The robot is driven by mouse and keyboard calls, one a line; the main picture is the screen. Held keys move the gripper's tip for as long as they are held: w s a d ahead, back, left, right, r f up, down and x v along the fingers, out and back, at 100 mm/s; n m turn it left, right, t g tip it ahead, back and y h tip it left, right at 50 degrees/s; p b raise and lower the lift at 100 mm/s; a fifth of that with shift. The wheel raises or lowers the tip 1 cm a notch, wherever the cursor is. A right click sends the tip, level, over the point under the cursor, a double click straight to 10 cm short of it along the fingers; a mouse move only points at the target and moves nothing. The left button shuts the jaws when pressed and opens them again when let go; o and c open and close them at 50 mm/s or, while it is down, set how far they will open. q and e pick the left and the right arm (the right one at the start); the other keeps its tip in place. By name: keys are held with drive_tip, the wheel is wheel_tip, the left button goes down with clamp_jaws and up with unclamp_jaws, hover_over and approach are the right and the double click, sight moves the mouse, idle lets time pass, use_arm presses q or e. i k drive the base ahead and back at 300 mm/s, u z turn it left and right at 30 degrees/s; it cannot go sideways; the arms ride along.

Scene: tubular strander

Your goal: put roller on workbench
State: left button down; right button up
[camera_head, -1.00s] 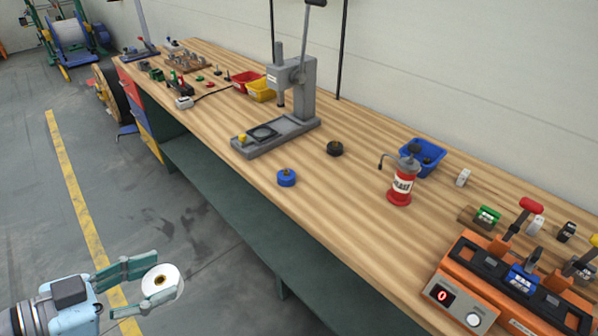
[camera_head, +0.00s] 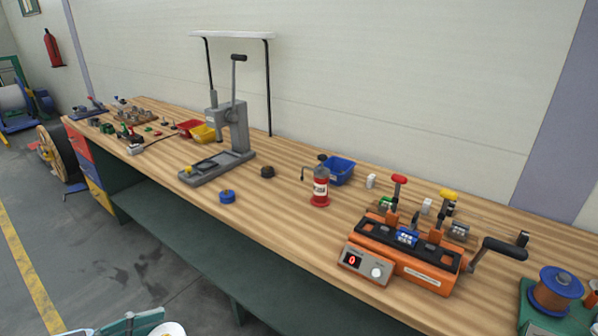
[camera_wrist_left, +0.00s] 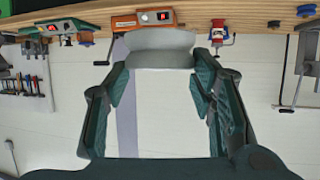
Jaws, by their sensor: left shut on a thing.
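In the left wrist view the roller (camera_wrist_left: 155,48) sits between the green fingers of my left gripper (camera_wrist_left: 160,82). The workbench has a striped wooden top and stands along the wall. The roller is apart from its top. My right gripper is not in view.
Bare wood lies between the blue piece and the orange machine.

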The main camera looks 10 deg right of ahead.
sight(268, 212)
drive_tip(key=z, duration=0.85)
drive_tip(key=i, duration=1)
drive_tip(key=z, duration=0.05)
